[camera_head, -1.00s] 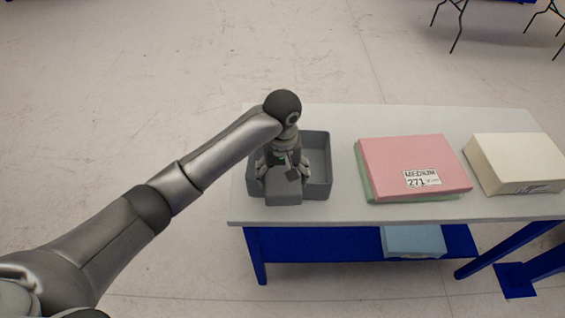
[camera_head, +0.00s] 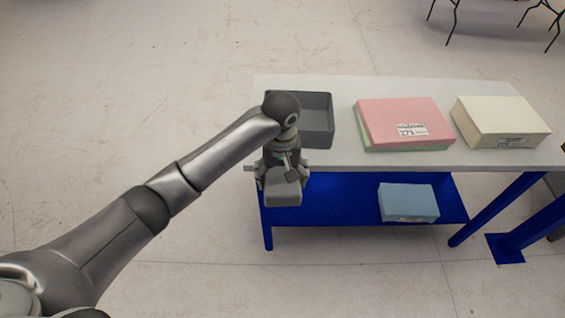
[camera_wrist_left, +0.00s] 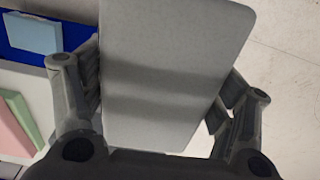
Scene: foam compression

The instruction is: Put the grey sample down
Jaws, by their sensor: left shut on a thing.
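The grey sample (camera_head: 283,193) is a grey block held in my left gripper (camera_head: 283,175). In the head view it hangs in front of the table's near edge, over the blue lower shelf's left end. In the left wrist view the grey sample (camera_wrist_left: 172,70) fills the middle, with a finger of my left gripper (camera_wrist_left: 160,100) pressed on each side. My right gripper is not in view.
A grey bin (camera_head: 318,118) stands on the white table (camera_head: 342,150) behind my left gripper. Pink foam (camera_head: 400,115) on green foam (camera_head: 415,148) and a cream block (camera_head: 500,120) lie to the right. A blue block (camera_head: 408,202) rests on the lower shelf (camera_head: 340,205).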

